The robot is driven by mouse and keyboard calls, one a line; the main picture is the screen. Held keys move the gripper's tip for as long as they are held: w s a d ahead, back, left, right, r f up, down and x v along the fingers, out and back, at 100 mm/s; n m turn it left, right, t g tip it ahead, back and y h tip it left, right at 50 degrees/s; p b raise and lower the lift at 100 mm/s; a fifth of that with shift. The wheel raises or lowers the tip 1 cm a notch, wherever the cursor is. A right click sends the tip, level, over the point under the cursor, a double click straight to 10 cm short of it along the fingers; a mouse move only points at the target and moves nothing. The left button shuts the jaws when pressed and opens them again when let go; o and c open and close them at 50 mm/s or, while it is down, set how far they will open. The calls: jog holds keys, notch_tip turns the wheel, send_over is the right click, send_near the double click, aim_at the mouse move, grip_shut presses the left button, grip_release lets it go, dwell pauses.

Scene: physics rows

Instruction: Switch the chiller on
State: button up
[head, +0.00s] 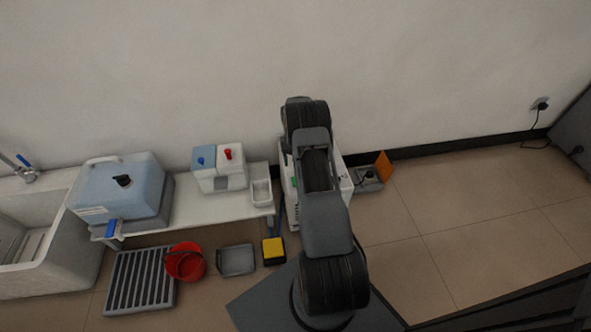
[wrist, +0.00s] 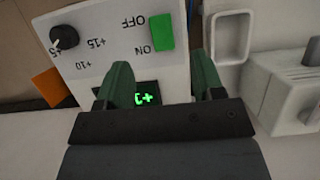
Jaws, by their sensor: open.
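The chiller (head: 294,213) is a white box on the floor by the wall, mostly hidden behind my arm in the head view. In the wrist view its white panel (wrist: 105,62) appears upside down, with a green switch (wrist: 161,32) beside the printed words OFF and ON. I cannot tell which way the switch is tipped. A black display (wrist: 146,95) shows green lit characters, partly covered by my gripper. A black knob (wrist: 64,38) has numbers around it. My gripper (wrist: 164,82) is open and empty, its green fingers apart over the panel near the switch; it is hidden in the head view.
A low white bench (head: 192,212) left of the chiller holds a blue-lidded bath (head: 118,190), a two-part box (head: 219,182) and a small white tray (head: 262,191). An orange plate (head: 384,165) stands right of the chiller. Floor at right is clear.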

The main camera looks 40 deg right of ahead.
jog(key=shift+p+v, duration=0.3)
jog(key=shift+v, duration=1.7)
